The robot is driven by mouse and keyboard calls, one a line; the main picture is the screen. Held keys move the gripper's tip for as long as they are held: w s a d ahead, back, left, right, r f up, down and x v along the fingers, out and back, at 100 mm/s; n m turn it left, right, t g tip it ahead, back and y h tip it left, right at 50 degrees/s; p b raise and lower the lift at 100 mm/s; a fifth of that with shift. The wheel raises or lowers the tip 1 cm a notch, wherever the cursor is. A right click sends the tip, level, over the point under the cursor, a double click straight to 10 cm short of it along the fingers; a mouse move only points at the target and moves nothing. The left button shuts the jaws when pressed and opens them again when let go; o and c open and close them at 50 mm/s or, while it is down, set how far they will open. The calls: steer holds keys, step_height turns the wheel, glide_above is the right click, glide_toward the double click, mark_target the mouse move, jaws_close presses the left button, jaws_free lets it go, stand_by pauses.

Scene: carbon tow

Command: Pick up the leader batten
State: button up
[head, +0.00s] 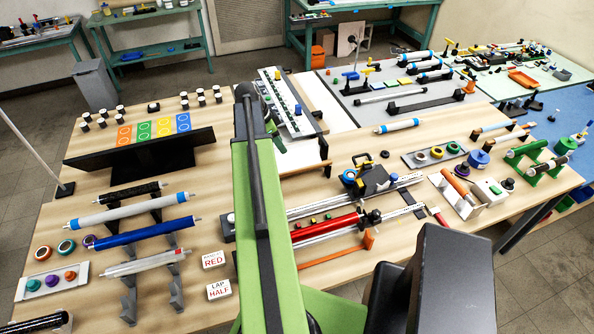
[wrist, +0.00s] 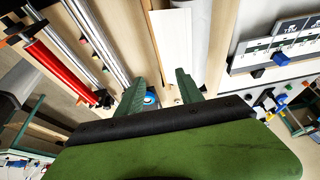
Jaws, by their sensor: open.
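A slim brown wooden bar, which looks like the leader batten (head: 305,170), lies on the wooden table along the near edge of a white sheet (head: 300,152), just right of my green arm. Its left part is hidden behind the arm. In the wrist view a brown strip (wrist: 157,40) that looks like the same bar runs beside the white sheet (wrist: 175,42). My gripper (wrist: 159,80) is open, with its two green fingers apart and nothing held between them. The strip runs toward the gap between the fingers; I cannot tell the height above it.
A red roller (head: 325,226) and metal rails lie nearer, right of my arm. A long board with blue and green marks (head: 288,103) lies beyond the sheet. A rack with blue and white rollers (head: 145,232) stands left. Bare tabletop shows around the white and blue tube (head: 397,126).

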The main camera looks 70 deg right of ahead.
steer(key=b, duration=0.9)
glide_above(296, 169)
steer(key=w+a, duration=0.2)
steer(key=f, duration=1)
steer(key=shift+s+d+f, duration=0.1)
steer(key=shift+d+f, duration=0.1)
steer(key=shift+d, duration=0.05)
steer(key=shift+r, duration=0.1)
steer(key=b+x, duration=0.5)
jaws_close()
